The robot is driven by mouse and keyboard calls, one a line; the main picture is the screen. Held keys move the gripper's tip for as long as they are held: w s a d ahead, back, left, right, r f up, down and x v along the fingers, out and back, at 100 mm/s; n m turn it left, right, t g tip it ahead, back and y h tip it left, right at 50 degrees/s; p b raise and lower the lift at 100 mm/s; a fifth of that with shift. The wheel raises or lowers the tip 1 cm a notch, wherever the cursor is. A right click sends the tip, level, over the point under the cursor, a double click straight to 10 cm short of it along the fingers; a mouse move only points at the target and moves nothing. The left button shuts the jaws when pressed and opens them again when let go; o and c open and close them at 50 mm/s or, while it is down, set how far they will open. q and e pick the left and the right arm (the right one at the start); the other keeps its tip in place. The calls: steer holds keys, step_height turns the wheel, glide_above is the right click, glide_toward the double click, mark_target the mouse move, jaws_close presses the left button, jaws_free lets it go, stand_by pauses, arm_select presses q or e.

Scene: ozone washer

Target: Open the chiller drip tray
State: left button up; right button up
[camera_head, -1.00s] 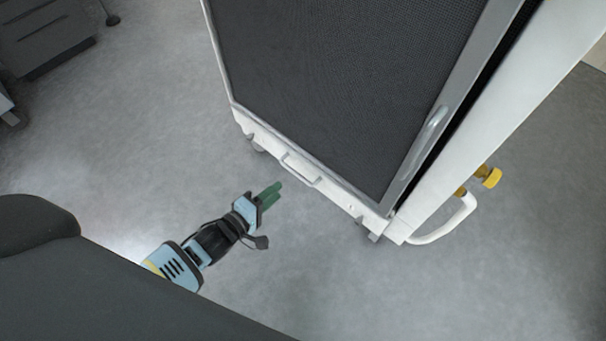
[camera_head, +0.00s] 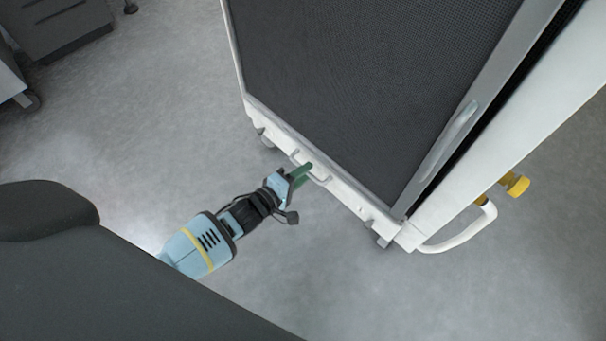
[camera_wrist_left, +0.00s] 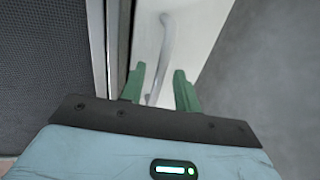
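The chiller's drip tray is the white strip (camera_head: 350,197) along the bottom edge of the chiller, below the dark mesh panel. Its thin bar handle (camera_head: 321,181) is on the front and partly hidden by my fingers. My left gripper (camera_head: 303,172) has its green fingertips at this handle. In the left wrist view the gripper (camera_wrist_left: 160,88) is open, with the grey handle (camera_wrist_left: 167,45) running up the white front and its near end showing between the fingers. I cannot tell whether the fingers touch it. The tray looks shut. My right gripper is not in view.
The chiller's mesh panel (camera_head: 360,80) rises above the tray. A white curved pipe (camera_head: 462,236) and yellow knobs (camera_head: 515,185) stick out at its right. Grey cabinets (camera_head: 60,25) stand at the upper left. The floor (camera_head: 400,300) before the chiller is clear.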

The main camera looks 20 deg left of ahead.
arm_select(q)
steer(key=shift+w, duration=0.15)
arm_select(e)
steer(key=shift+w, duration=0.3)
arm_select(q)
steer(key=shift+c, duration=0.4)
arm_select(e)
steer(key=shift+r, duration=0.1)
arm_select(q)
steer(key=c, duration=0.5)
jaws_close()
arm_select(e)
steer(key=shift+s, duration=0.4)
